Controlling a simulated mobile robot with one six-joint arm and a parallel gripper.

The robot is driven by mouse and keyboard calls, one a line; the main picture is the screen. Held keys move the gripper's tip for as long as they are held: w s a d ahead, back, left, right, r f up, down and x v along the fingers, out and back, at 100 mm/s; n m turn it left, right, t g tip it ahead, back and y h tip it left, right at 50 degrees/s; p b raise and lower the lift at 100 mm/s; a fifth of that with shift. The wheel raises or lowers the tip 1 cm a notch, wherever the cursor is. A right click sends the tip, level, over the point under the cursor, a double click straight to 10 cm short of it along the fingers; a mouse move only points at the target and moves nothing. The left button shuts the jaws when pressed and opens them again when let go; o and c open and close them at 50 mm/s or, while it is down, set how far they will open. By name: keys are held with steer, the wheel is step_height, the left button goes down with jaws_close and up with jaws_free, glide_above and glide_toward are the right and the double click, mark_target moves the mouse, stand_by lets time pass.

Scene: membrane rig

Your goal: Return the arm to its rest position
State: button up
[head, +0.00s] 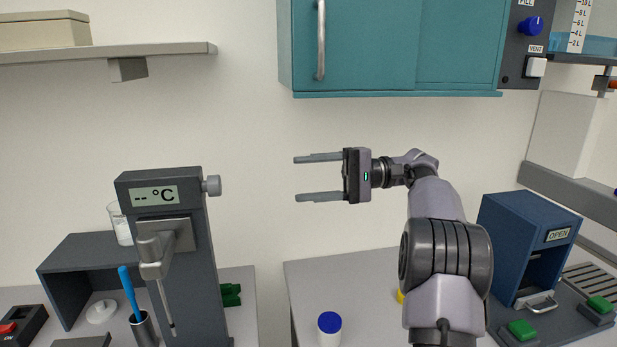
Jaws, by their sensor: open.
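My gripper (296,177) is at the centre of the head view, pointing left with its two grey fingers spread apart and nothing between them. It is in the air in front of the bare wall, below the teal cabinet and above the counter. My arm (440,215) rises from the lower right, bends near the top and reaches left to the gripper. The gripper touches nothing.
A dark thermometer stand (165,260) is at left, with a beaker (121,224) behind it. A blue-capped jar (329,328) stands on the counter (300,280). A blue box marked OPEN (530,240) is at right. The teal cabinet (380,45) hangs above.

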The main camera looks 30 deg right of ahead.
steer(key=s+a+f+g+h, duration=0.1)
steer(key=s+a+f+h, duration=0.2)
steer(key=a, duration=0.4)
steer(key=s+a+f+g+h+b, duration=0.1)
steer(key=s+a+h, duration=0.1)
steer(key=s+a, duration=0.3)
steer(key=s+a+f+g+h, duration=0.1)
steer(key=s+a+f+h, duration=0.15)
steer(key=a, duration=0.55)
steer(key=s+a+f+n+t+h+b, duration=0.1)
steer(key=s+f+t+h, duration=0.2)
steer(key=s+f+h, duration=0.4)
steer(key=s+f, duration=0.7)
steer(key=s, duration=0.3)
steer(key=shift+a+h, duration=0.2)
steer(key=shift+h, duration=0.15)
